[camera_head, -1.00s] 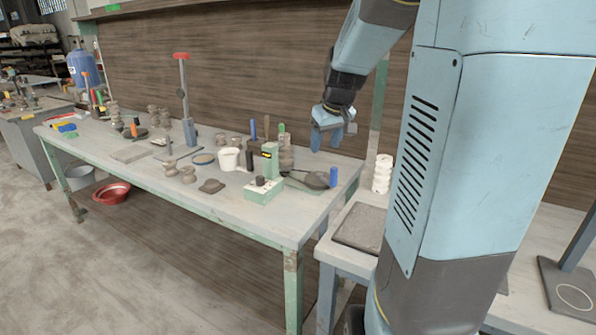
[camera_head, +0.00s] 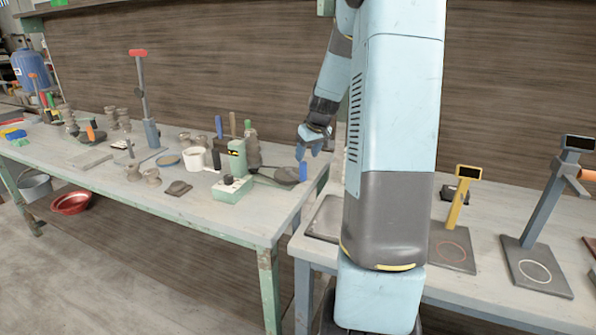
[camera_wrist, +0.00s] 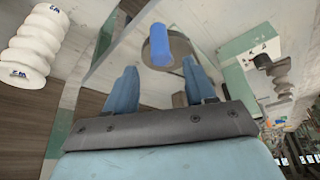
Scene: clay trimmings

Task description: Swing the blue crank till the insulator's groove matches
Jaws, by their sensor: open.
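The blue crank handle (camera_head: 303,172) stands upright at the right end of the near table, beside a dark disc-shaped part. In the wrist view the blue handle (camera_wrist: 161,46) shows ahead, between the lines of my two fingers. My gripper (camera_head: 309,152) is open and empty, just above the handle in the head view; the wrist view also shows its fingers (camera_wrist: 160,72) apart. I cannot tell whether they touch it.
A white ribbed insulator (camera_wrist: 35,45) is at the left of the wrist view. A white cup (camera_head: 195,159) and several clay pieces stand left of the green device. A yellow stand (camera_head: 458,200) and a grey stand (camera_head: 545,210) are on the right table.

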